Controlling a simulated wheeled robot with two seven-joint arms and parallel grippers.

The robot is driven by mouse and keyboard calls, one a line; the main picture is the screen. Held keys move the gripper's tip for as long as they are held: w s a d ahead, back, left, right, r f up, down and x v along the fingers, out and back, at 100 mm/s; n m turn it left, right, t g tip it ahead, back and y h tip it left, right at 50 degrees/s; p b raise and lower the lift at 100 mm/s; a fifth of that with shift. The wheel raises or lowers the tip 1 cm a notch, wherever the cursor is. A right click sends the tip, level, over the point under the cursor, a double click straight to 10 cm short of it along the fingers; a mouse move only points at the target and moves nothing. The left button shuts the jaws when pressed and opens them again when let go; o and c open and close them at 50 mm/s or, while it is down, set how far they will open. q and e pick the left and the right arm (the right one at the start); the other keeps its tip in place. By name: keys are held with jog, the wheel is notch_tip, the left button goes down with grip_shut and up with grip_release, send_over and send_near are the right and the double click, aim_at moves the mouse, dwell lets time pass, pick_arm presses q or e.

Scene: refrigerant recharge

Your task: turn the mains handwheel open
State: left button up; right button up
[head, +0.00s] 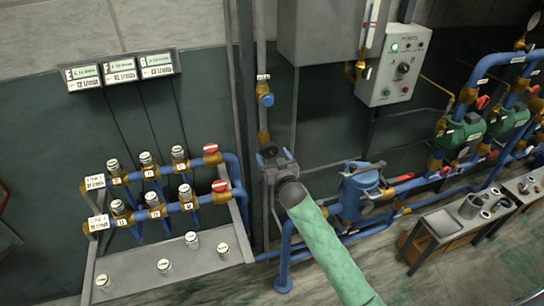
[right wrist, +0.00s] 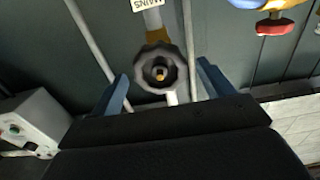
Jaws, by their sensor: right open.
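The mains handwheel (right wrist: 160,72) is a dark grey, lobed wheel with a brass-coloured centre in the right wrist view. A white label (right wrist: 136,4) reading MAINS sits above it on the pipe. My right gripper (right wrist: 162,84) is open, with one blue finger on each side of the wheel. I see gaps between wheel and fingers and cannot tell how deep the wheel sits between them. In the head view my right gripper (head: 270,155) is at the vertical pipe, and it hides the handwheel. My left gripper is not in view.
A blue pump or filter body (head: 358,187) stands close on the right. A valve manifold with red handles (head: 212,149) is on the left. A grey control box (head: 398,65) hangs at upper right.

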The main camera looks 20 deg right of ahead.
jog(key=shift+w, duration=0.35)
jog(key=c, duration=0.7)
jog(key=shift+c, duration=1.3)
jog(key=shift+r+n+p, duration=0.15)
jog(key=shift+n+p, duration=0.3)
jog(key=shift+n, duration=0.75)
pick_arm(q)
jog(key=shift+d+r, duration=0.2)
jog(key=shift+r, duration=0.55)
pick_arm(e)
jog(key=shift+n, duration=1.2)
